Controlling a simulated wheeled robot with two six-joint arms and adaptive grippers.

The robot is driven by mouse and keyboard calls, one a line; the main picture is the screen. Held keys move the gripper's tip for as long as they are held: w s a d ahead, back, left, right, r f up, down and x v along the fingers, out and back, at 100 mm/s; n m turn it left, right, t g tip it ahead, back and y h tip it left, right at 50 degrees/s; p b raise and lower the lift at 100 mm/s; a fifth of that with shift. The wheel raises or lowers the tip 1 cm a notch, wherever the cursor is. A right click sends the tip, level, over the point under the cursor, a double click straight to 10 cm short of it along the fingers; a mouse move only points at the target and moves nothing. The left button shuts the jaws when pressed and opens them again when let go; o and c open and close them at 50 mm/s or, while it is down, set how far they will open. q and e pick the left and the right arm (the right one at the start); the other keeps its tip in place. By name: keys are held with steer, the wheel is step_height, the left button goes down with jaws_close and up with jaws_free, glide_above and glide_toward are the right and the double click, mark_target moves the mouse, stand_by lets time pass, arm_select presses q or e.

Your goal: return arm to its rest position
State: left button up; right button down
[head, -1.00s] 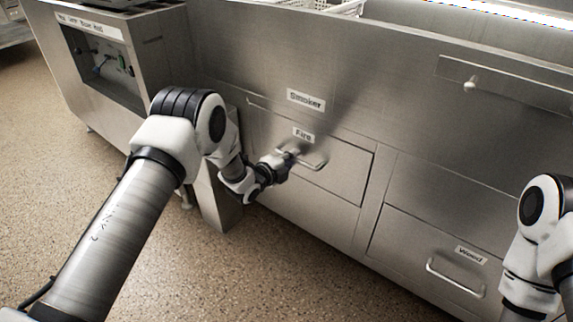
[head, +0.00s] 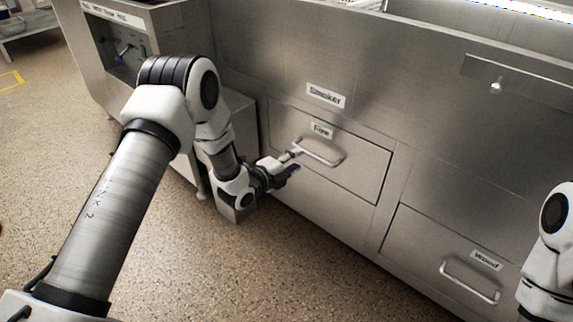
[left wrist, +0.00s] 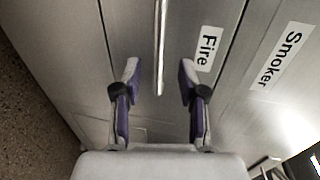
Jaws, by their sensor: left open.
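My left gripper (head: 290,163) is in front of the metal cabinet, just left of the handle (head: 320,152) of the drawer labelled Fire. The Fire drawer (head: 350,172) looks shut. My right arm shows at the right edge of the head view, but its gripper is out of the picture.
The steel cabinet front (head: 420,100) fills the right side, with a Wood drawer (head: 440,258) at lower right. A side unit with a control panel (head: 122,48) stands at the left. The speckled floor (head: 190,260) in front is open.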

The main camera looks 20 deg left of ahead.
arm_select(q)
steer(key=v, duration=0.4)
steer(key=shift+s, duration=0.1)
